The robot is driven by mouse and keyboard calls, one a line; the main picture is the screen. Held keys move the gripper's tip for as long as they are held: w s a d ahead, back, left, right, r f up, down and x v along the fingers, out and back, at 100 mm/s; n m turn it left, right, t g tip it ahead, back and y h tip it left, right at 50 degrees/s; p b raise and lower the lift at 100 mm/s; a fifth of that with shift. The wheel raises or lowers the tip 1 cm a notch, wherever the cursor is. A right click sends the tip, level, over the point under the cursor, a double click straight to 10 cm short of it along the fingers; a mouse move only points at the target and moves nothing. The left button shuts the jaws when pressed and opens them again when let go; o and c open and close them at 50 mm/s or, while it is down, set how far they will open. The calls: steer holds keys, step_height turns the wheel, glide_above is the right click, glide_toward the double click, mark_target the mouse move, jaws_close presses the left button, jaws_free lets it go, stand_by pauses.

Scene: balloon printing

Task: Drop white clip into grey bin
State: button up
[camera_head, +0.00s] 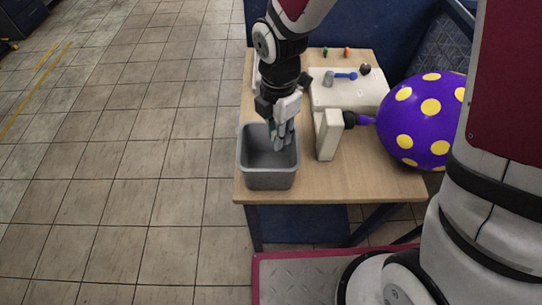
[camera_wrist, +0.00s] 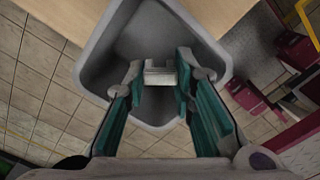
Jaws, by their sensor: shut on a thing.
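My gripper (camera_wrist: 160,85) is shut on the white clip (camera_wrist: 159,77), which shows as a small pale block between the fingertips in the wrist view. The grey bin (camera_head: 267,180) stands at the front left corner of the wooden table in the head view. In the wrist view the bin (camera_wrist: 99,58) opens out below the fingertips and the clip. In the head view my gripper (camera_head: 283,145) points down at the right part of the bin's opening. The clip cannot be made out in the head view.
A pale machine (camera_head: 328,135) stands right of the bin, with a purple balloon with yellow spots (camera_head: 418,118) at its nozzle. The table (camera_head: 350,180) is bare in front of the machine.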

steer(key=shift+f, duration=0.7)
steer(key=o, duration=1.1)
step_height(320, 180, up, 12)
